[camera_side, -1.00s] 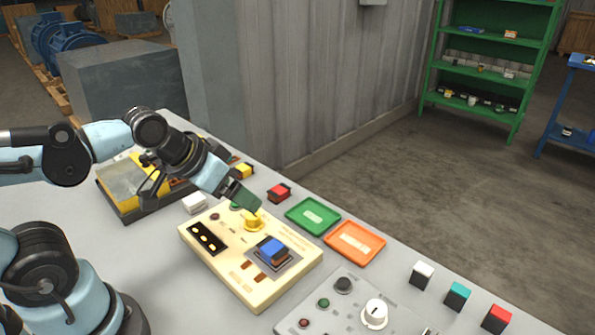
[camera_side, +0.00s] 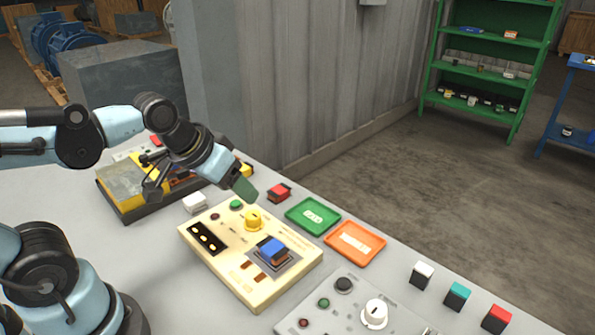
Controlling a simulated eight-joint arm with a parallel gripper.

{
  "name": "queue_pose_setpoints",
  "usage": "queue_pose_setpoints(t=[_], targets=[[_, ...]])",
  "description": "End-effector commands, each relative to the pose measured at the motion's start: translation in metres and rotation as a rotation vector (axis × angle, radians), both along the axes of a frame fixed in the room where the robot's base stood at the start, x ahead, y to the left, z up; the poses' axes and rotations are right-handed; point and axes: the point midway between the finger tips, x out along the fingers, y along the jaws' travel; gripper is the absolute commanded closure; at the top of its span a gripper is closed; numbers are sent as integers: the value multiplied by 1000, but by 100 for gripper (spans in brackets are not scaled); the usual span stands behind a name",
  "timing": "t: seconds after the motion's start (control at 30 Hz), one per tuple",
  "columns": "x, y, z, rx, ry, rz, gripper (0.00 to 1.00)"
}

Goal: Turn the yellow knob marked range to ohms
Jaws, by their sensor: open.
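The yellow knob (camera_side: 253,222) stands on the upper part of the cream tester panel (camera_side: 262,294). Its pointer and the markings around it are too small to read. My gripper (camera_side: 246,192) is open and empty, above and a little behind the knob in the picture, apart from it. Only one green fingertip shows clearly.
A green tray (camera_side: 313,215) and an orange tray (camera_side: 355,243) lie right of the panel. A red block (camera_side: 279,192) and a white block (camera_side: 194,203) are close by. A grey panel with a white knob (camera_side: 374,313) stands in front. Several blocks line the right edge.

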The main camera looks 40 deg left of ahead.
Motion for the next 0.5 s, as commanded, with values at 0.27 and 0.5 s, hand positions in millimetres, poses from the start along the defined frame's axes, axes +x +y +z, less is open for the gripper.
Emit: queue_pose_setpoints(t=[0.27,0.5], targets=[[26,10,14,-151,268,366,39],[43,18,16,-210,455,661,39]])
